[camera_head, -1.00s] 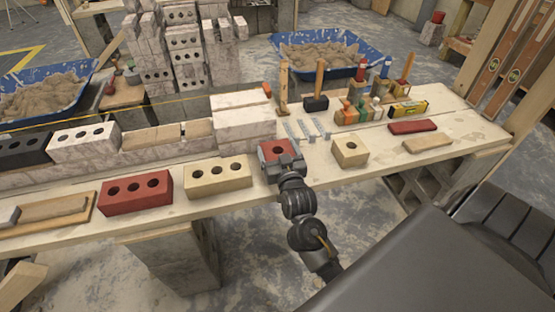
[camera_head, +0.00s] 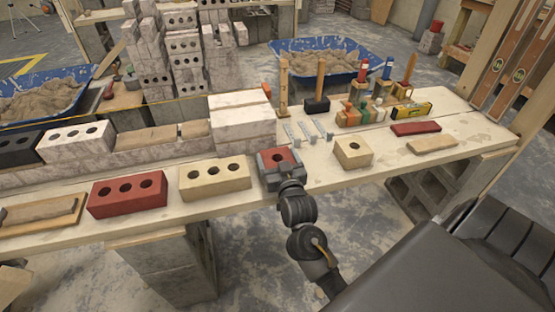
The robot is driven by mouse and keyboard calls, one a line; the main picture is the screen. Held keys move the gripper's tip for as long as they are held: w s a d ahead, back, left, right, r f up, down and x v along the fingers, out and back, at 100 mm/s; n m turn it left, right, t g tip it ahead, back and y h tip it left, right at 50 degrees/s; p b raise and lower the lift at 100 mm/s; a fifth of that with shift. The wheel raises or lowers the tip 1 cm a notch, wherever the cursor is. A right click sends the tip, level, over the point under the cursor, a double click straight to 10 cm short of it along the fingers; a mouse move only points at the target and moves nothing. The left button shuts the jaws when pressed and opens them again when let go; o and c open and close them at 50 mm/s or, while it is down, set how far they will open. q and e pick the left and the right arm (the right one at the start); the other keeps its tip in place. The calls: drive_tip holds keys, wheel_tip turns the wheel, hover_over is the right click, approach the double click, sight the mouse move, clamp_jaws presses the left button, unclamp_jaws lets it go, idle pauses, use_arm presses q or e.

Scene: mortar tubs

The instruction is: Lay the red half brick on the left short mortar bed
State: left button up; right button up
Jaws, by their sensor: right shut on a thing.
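The red half brick (camera_head: 283,157), with one hole in its top, is at the front of the plank table. My right gripper (camera_head: 280,162) is shut on it, with grey jaws on its left and right sides. I cannot tell whether the brick touches the table. On the low wall at the left, two tan mortar beds lie end to end between a white three-hole brick and white blocks: a longer left one (camera_head: 147,139) and a shorter right one (camera_head: 195,129). Both are bare. My left gripper is not in view.
A cream three-hole brick (camera_head: 214,179) and a red three-hole brick (camera_head: 127,194) stand left of my right gripper. A cream half brick (camera_head: 353,153) stands to its right. White blocks (camera_head: 241,120) rise between the gripper and the mortar beds. A string (camera_head: 150,102) runs above the wall.

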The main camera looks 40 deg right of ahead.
drive_tip(key=o, duration=1.5)
drive_tip(key=shift+f, duration=0.1)
